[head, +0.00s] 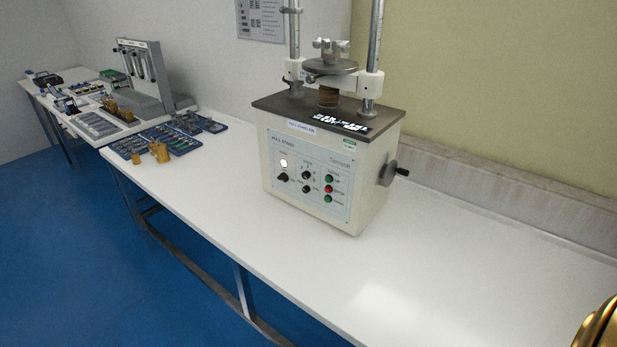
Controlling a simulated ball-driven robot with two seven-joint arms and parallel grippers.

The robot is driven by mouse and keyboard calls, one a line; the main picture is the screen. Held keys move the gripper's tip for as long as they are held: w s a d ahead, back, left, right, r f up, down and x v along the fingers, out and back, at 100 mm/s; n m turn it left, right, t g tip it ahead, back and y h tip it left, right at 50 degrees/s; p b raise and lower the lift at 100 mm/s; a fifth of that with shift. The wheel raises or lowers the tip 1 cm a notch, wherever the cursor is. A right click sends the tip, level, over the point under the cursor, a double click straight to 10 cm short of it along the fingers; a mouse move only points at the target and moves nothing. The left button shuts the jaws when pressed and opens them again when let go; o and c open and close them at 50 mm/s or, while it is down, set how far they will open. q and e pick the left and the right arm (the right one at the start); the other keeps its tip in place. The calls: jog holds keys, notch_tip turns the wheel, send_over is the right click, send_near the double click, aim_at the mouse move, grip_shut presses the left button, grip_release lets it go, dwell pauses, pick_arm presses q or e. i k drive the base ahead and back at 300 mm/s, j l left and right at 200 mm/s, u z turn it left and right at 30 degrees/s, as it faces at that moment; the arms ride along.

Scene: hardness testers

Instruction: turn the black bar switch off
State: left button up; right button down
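The cream tester (330,220) stands on the white bench with its control panel (310,200) facing me. On the panel's left side, a black switch (283,177) sits just below a lit white lamp (284,163). Two more black knobs, an upper one (306,175) and a lower one (306,188), sit to its right. The switch is too small for me to read its exact angle or which knob is bar-shaped.
Green and red buttons (328,189) line the panel's right side. A black crank (390,174) sticks out of the tester's right side. The white bench (400,280) is clear in front and to the right. Blue trays (165,137) and brass weights (160,152) lie to the left.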

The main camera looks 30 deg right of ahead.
aim_at(283, 176)
jog(key=i+j, duration=0.3)
jog(key=i+j+z, duration=0.1)
jog(key=i+j, duration=0.2)
jog(key=i, duration=0.2)
